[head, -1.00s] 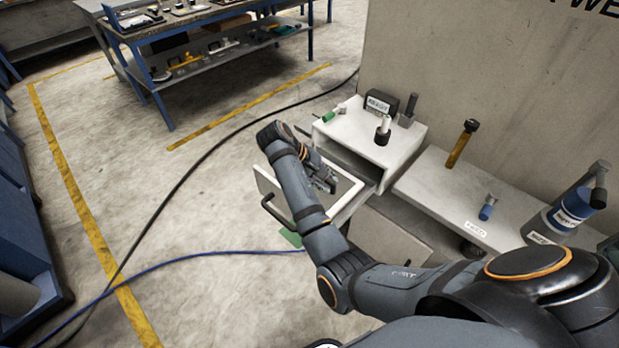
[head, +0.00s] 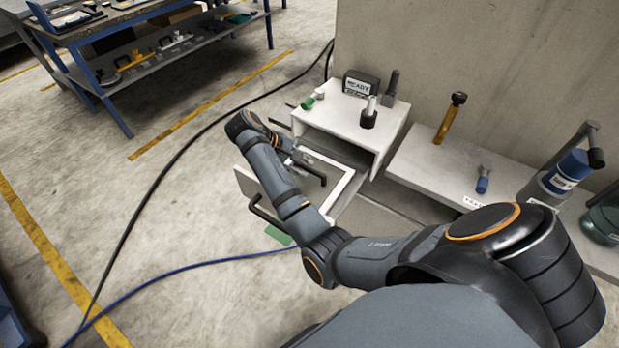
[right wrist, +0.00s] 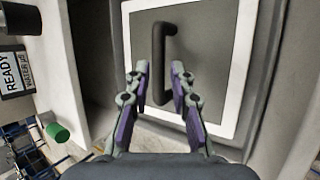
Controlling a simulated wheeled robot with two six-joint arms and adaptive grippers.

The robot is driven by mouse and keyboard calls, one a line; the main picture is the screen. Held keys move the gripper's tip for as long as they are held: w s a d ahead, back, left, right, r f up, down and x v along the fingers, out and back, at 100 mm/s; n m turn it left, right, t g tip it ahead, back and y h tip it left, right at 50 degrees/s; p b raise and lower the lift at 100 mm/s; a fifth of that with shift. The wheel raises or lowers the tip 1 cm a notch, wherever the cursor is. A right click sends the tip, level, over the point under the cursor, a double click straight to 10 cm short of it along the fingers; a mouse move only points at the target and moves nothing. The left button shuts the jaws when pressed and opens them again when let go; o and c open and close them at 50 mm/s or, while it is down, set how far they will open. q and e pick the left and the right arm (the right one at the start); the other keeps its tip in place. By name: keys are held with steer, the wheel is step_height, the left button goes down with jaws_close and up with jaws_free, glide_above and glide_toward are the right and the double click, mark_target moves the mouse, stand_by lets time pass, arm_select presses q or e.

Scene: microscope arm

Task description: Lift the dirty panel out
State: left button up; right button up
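A grey panel (right wrist: 210,60) with a white border and a black bar handle (right wrist: 162,60) fills the right wrist view. In the head view the panel lies in a drawer pulled out of a white cabinet, and its handle (head: 312,173) shows there. Whether the panel is dirty I cannot tell. My right gripper (right wrist: 159,68) is open, with one finger on each side of the handle. A gap shows between the handle and both fingers. In the head view my right gripper (head: 302,160) is over the drawer, partly hidden by my forearm. My left gripper is not in view.
The white cabinet (head: 345,122) carries a READY box (head: 362,84), a green-ended cylinder (head: 308,103) and a black-based cylinder (head: 369,113). Floor left of the drawer is open, crossed by cables.

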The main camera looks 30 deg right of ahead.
mark_target(308, 169)
steer(key=shift+w+d+f+b, duration=0.1)
steer(key=shift+d+f+b, duration=0.25)
steer(key=shift+f+b, duration=0.3)
steer(key=shift+w+d+f+b, duration=0.1)
steer(key=shift+d+f+b, duration=0.25)
steer(key=shift+f+b, duration=0.2)
steer(key=shift+x, duration=1.15)
steer(key=shift+d, duration=0.1)
jaws_close()
